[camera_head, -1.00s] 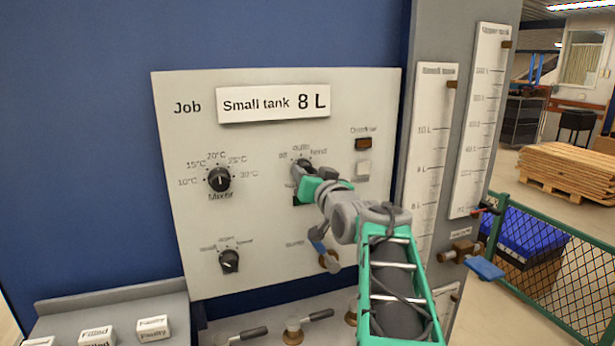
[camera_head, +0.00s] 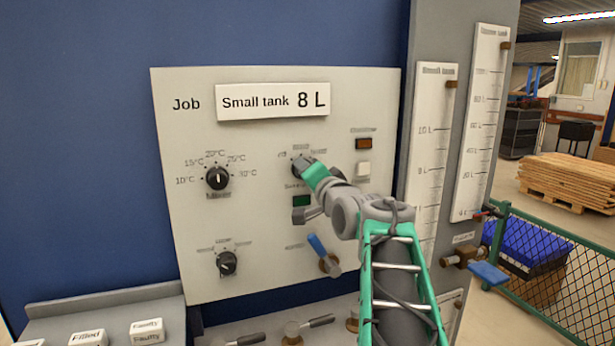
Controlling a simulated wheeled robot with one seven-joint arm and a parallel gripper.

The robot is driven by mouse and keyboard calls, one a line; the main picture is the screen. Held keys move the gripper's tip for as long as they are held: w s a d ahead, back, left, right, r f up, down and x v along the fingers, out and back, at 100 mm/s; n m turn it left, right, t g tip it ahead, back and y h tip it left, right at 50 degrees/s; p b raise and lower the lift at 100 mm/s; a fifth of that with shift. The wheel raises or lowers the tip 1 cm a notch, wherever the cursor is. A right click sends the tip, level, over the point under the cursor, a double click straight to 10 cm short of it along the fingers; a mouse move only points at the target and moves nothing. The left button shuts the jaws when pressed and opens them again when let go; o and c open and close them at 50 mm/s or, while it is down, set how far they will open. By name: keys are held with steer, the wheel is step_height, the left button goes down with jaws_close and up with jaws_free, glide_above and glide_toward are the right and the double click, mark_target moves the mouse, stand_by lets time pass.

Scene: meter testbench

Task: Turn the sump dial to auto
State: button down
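The sump dial (camera_head: 299,165) is a small dark knob on the pale panel, with off, auto and hand labels in an arc above it. My gripper (camera_head: 309,168) is right at the dial from the lower right and covers much of it. I cannot tell whether it touches the dial. The dial's pointer is too hidden and small to read. The green part of my gripper slants up toward the dial, and a grey part sticks out to the left below. The fingertips are too small and overlapped to show whether they are open or shut.
The mixer dial (camera_head: 218,178) and another selector dial (camera_head: 227,263) are to the left. A green indicator (camera_head: 302,201) is just below the sump dial. A blue-handled valve (camera_head: 321,251) sits lower down. A white button (camera_head: 363,169) and an amber lamp (camera_head: 363,144) are to the right.

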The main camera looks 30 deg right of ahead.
stand_by(0.4)
steer(key=c, duration=0.9)
jaws_free()
steer(key=b+v, duration=0.2)
steer(key=v, duration=0.5)
steer(key=shift+s+a, duration=0.15)
steer(key=shift+s, duration=0.2)
